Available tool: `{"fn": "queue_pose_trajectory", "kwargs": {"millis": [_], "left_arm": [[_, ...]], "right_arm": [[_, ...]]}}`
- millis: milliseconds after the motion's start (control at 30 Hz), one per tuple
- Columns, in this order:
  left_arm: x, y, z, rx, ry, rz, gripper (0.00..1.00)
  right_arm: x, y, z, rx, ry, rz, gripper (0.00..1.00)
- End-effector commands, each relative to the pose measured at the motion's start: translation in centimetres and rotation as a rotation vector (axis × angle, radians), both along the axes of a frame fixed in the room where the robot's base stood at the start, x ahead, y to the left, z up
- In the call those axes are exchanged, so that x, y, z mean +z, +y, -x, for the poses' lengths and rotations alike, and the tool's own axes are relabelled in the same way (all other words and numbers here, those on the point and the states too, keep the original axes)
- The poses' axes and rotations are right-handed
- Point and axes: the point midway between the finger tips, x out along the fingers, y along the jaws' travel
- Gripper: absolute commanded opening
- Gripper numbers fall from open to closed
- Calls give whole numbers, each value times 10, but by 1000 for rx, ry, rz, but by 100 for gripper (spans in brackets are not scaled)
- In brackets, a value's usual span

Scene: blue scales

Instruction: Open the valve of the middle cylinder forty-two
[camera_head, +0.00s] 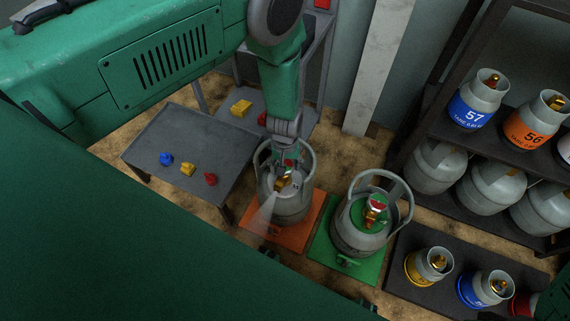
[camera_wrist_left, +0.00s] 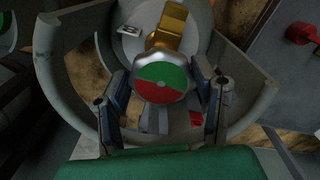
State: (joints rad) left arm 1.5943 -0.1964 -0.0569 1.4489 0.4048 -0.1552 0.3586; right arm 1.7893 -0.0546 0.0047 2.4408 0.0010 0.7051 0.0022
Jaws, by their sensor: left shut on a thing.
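A grey cylinder (camera_head: 287,208) with a round collar stands upright on an orange scale (camera_head: 312,226). Its brass valve (camera_head: 283,183) has a round knob with a green and red face (camera_wrist_left: 161,77), seen in the left wrist view. My left gripper (camera_head: 287,160) reaches down inside the collar and is shut on the valve knob, with a finger on either side. A pale streak (camera_head: 264,212) fans from the valve toward the lower left. A small label (camera_wrist_left: 129,31) lies by the valve, its number unclear. My right gripper is not in view.
Another grey cylinder (camera_head: 361,232) with a green-red knob stands close by on a green scale (camera_head: 329,258). Left is a grey table (camera_head: 190,137) with small coloured fittings. A dark shelf (camera_head: 477,145) holds several cylinders at right; a low dark platform (camera_head: 412,287) holds small cylinders.

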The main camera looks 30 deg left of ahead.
Motion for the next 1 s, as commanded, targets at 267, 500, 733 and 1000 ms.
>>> {"fn": "queue_pose_trajectory", "kwargs": {"millis": [267,500,733,1000], "left_arm": [[1,-1,-3,8,-6,1,24],[1,-1,-3,8,-6,1,75],[0,0,-1,7,-3,1,75],[21,0,-3,8,-4,0,75]], "right_arm": [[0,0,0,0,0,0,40],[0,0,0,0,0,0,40],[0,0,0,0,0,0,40],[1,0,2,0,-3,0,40]]}}
